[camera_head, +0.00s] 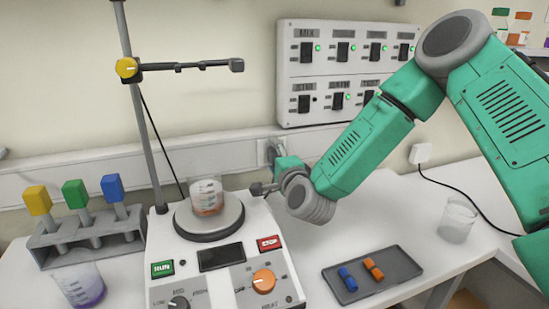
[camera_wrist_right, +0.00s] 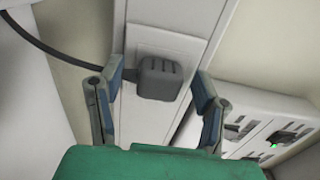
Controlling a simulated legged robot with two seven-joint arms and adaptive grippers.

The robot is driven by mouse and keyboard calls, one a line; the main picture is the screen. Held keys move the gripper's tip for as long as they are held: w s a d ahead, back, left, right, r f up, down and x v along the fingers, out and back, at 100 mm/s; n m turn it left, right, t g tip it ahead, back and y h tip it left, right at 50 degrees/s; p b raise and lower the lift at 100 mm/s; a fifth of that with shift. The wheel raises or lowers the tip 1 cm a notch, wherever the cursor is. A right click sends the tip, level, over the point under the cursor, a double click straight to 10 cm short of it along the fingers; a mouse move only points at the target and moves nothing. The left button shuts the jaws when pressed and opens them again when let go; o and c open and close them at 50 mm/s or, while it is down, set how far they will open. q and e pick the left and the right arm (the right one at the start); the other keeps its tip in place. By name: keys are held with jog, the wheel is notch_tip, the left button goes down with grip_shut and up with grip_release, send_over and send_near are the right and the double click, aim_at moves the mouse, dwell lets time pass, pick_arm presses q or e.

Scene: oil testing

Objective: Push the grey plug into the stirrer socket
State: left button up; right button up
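The grey plug (camera_wrist_right: 158,78) shows in the wrist view as a dark grey block with a dark cable running off to the left. It is in front of or against a pale socket plate (camera_wrist_right: 165,45) on the wall trunking; I cannot tell how far in it sits. My right gripper (camera_wrist_right: 159,73) is open, one finger on each side of the plug, with visible gaps between fingers and plug. In the head view my right gripper (camera_head: 276,152) is at the wall behind the stirrer (camera_head: 220,256), partly hiding the plug and socket. My left gripper is not in view.
A beaker (camera_head: 206,197) stands on the stirrer's plate beside a clamp stand (camera_head: 143,110). A rack (camera_head: 88,238) with coloured-top tubes and a purple beaker (camera_head: 79,286) are left. A dark tray (camera_head: 385,284), a glass beaker (camera_head: 458,220) and a white wall plug (camera_head: 420,153) are right. A switch panel (camera_head: 340,105) hangs above.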

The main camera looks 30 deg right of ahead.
jog(key=v, duration=1.2)
jog(key=shift+d+f, duration=0.1)
